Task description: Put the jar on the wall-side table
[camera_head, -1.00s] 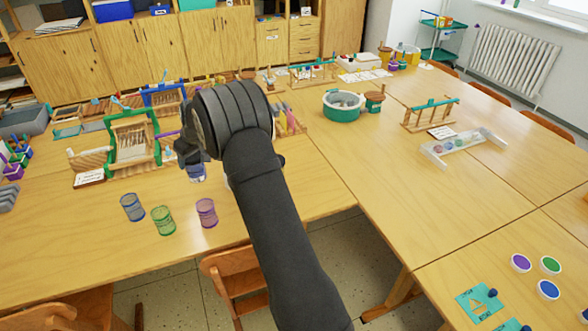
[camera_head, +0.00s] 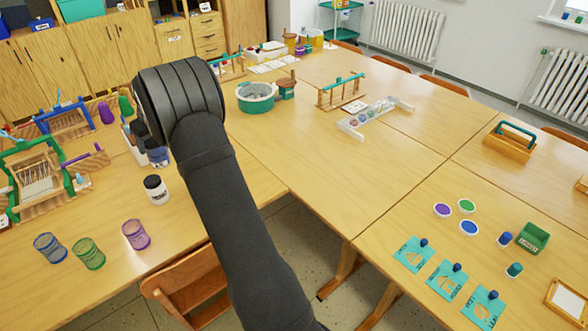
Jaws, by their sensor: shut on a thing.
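My gripper (camera_head: 148,146) is mostly hidden behind my dark wrist, above the left table. It is shut on a small dark blue thing (camera_head: 159,157), which looks like a jar; only part of it shows below the wrist. A separate white jar with a black lid (camera_head: 156,190) stands upright on the left table, just below the held thing in the picture. The tables join into one large surface, and a table part (camera_head: 440,125) reaches back right towards the wall with the radiators. I cannot tell which part is the wall-side table.
Blue, green and purple cups (camera_head: 88,254) stand at the left table's front. Looms (camera_head: 38,180) stand further left. A teal tub (camera_head: 256,96), a small wooden loom (camera_head: 342,92), a clear rack (camera_head: 375,118) and a wooden toolbox (camera_head: 509,140) stand right. The middle table is largely bare.

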